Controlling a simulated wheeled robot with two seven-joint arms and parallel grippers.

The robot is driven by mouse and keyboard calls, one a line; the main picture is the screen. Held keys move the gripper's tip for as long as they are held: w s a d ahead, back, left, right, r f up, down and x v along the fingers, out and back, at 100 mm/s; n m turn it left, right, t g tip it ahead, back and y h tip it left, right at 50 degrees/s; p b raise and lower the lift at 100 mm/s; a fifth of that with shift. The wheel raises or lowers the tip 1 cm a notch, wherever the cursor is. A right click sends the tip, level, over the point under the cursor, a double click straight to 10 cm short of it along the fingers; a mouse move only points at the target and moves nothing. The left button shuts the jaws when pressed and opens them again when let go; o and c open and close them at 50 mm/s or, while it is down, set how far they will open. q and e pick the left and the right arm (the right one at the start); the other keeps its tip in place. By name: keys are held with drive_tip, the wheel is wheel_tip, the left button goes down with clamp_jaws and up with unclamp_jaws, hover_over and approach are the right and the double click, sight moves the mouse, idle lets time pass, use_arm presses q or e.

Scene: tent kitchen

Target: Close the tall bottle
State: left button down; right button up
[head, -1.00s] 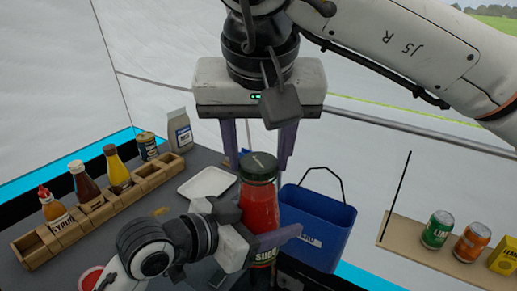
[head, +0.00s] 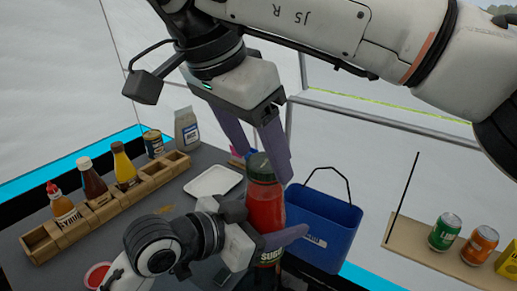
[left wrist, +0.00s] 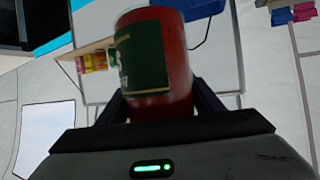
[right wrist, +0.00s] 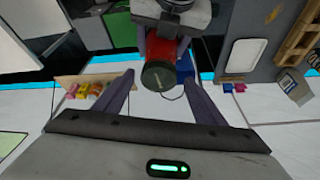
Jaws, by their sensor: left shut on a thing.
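The tall bottle (head: 264,208) is red with a green label reading SUGO, and stands roughly upright in the middle of the head view. A dark green lid (head: 259,166) sits on its top; how tight it is I cannot tell. It also shows end-on in the right wrist view (right wrist: 157,76). My left gripper (head: 278,238) is shut on the bottle's lower body; the bottle also fills the left wrist view (left wrist: 155,65). My right gripper (head: 262,164) is open and tilted, with its fingers on either side of the lid and gaps showing between them and it.
A blue bin (head: 325,225) is right of the bottle. A white tray (head: 213,182) lies on the grey counter. A wooden rack (head: 105,208) with sauce bottles is at the left. A shelf (head: 412,242) with cans is at the right.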

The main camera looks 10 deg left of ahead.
use_arm(q)
drive_tip(key=shift+r, duration=0.25)
use_arm(e)
drive_tip(key=shift+r, duration=2.3)
drive_tip(key=shift+o, duration=0.4)
drive_tip(key=o, duration=0.5)
drive_tip(key=shift+f, duration=0.1)
